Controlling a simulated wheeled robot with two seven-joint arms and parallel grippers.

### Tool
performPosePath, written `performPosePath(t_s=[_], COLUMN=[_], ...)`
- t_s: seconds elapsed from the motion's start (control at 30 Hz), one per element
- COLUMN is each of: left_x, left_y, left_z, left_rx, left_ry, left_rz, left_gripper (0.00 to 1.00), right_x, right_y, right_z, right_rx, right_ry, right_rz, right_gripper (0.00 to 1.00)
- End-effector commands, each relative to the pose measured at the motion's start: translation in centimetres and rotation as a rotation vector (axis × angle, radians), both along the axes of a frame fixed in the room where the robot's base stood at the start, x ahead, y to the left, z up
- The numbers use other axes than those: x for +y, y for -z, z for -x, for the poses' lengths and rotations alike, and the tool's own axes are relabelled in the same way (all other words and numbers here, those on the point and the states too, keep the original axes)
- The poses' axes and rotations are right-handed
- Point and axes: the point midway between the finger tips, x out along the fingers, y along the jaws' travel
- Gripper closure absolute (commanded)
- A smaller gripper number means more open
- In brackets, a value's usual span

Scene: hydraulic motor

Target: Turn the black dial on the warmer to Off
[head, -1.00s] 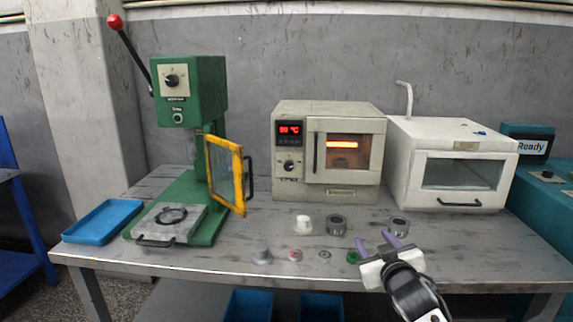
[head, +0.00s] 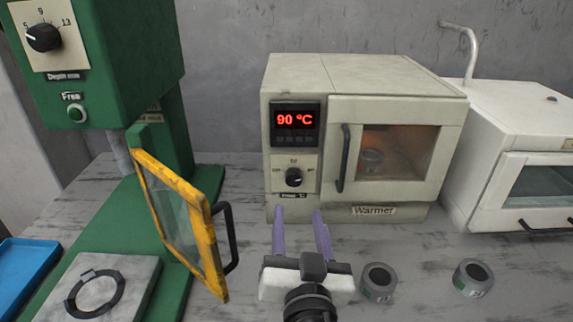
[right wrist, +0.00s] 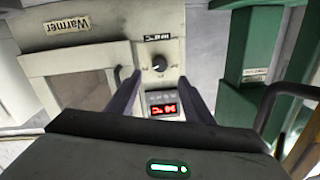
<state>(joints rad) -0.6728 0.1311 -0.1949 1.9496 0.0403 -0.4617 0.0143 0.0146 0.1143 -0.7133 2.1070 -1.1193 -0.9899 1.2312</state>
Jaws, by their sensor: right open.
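The warmer (head: 400,205) is a beige box with a shut door and a red display reading 90 °C. Its black dial (head: 293,177) sits below the display on the front panel. In the right wrist view the dial (right wrist: 159,64) shows ahead, between the lines of the fingers. My right gripper (head: 298,212) is open and empty, its purple fingers pointing at the warmer just below and in front of the dial. The fingers are apart from the dial. It also shows in the right wrist view (right wrist: 162,82). My left gripper is not in view.
A green press (head: 110,60) with an open yellow-framed guard (head: 180,220) stands to the left. Two grey metal rings (head: 378,282) (head: 473,278) lie on the table right of my gripper. A white box oven (head: 510,130) stands at the right.

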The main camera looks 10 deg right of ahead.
Motion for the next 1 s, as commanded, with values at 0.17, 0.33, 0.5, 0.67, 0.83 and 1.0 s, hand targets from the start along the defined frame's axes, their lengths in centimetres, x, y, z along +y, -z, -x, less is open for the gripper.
performPosePath(t_s=[0.17,0.33,0.5,0.67,0.83,1.0], left_x=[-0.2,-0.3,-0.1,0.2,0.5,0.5], left_y=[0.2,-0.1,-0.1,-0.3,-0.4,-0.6], left_z=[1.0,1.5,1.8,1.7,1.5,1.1], left_rx=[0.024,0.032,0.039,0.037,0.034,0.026], left_ry=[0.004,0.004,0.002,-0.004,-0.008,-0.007], left_rz=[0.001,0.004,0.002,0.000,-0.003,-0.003], left_gripper=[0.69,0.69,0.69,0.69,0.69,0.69], right_x=[-0.3,-0.8,-1.2,-1.4,-1.5,-1.5], right_y=[-0.4,-0.5,-0.4,-0.2,-0.1,-0.1], right_z=[-1.6,-4.9,-7.8,-9.4,-10.0,-10.0], right_rx=[-0.007,-0.006,-0.007,-0.004,-0.003,-0.003], right_ry=[0.004,0.005,0.004,0.002,0.002,0.002], right_rz=[-0.003,-0.001,-0.001,-0.003,-0.005,-0.005], right_gripper=[0.53,0.53,0.53,0.53,0.53,0.53])
